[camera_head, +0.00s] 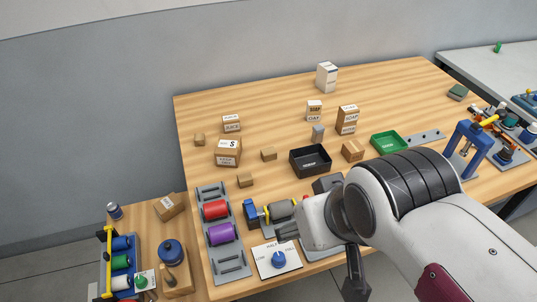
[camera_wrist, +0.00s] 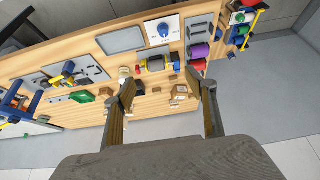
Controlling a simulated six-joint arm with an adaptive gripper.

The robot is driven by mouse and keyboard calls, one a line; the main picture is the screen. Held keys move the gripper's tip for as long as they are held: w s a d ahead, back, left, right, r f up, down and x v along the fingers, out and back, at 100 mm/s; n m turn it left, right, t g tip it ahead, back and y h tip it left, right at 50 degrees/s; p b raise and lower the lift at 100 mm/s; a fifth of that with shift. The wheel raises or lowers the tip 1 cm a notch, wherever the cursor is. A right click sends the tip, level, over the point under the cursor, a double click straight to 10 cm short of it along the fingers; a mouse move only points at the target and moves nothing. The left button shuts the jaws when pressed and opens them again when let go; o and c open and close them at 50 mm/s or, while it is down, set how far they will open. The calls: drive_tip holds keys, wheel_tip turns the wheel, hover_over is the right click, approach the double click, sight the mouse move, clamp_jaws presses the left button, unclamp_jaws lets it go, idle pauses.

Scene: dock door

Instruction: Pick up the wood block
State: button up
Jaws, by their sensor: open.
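Several small plain brown blocks lie on the wooden table, and I cannot tell for certain which is the wood block. One small block (camera_head: 246,180) lies near the red roller, another (camera_head: 269,153) lies left of the black bin, and a third (camera_head: 200,139) lies at the far left. A larger brown block (camera_head: 352,149) stands right of the bin. My gripper (camera_wrist: 168,92) is open and empty in the wrist view, with its two fingers wide apart above the table. Small brown blocks (camera_wrist: 180,89) show between and beyond the fingers. In the head view my arm hides part of the table's front.
The black bin (camera_head: 310,172) and green tray (camera_head: 390,142) stand mid-table. Labelled boxes (camera_head: 228,165) stand around them. A rack (camera_head: 220,268) with red and purple rollers, a dial panel (camera_head: 278,274) and a blue press (camera_head: 468,140) are nearer the edges. The back of the table is mostly clear.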

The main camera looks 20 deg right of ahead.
drive_tip(key=shift+c, duration=0.4)
drive_tip(key=g, duration=0.1)
hover_over(244, 177)
drive_tip(key=s, duration=0.3)
wheel_tip(244, 177, down, 15)
drive_tip(key=shift+s+f, duration=0.15)
drive_tip(key=shift+x, duration=1.3)
drive_tip(key=shift+f, duration=0.15)
